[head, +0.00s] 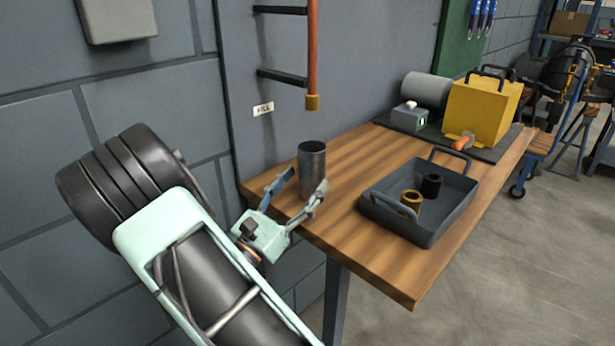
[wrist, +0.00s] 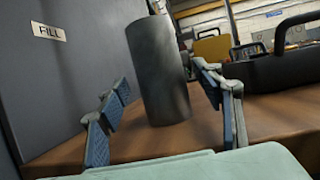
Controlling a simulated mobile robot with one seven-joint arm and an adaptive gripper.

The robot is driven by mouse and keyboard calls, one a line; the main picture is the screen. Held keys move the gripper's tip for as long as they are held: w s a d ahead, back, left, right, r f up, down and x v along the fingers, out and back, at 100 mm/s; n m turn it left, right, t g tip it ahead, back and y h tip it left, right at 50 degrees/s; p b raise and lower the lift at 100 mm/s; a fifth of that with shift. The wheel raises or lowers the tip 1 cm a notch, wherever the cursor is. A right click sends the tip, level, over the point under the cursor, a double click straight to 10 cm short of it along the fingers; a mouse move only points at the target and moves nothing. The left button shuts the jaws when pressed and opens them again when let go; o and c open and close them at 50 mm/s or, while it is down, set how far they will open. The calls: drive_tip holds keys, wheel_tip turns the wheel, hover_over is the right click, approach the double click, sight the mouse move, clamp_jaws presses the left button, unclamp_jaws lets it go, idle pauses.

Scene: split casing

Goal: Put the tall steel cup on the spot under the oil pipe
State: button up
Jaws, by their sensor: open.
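The tall steel cup (head: 312,167) stands upright on the wooden bench near its left end, below the oil pipe (head: 312,60) with its brass-coloured tip. A FILL label (head: 263,109) is on the wall panel beside the pipe. My gripper (head: 298,186) is open at the near side of the cup, its fingers spread to either side. In the wrist view the cup (wrist: 158,72) stands upright ahead, between and beyond the fingertips (wrist: 166,88), with gaps visible. The spot under the pipe is not visible as a mark.
A grey tray (head: 385,222) with a brass bushing (head: 411,201) and a dark bushing (head: 432,185) lies to the right on the bench (head: 345,250). A yellow casing (head: 480,110) and grey motor (head: 427,90) stand at the far end. Bare wood separates cup and tray.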

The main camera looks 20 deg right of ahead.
drive_tip(key=p+v, duration=0.1)
drive_tip(key=v, duration=0.9)
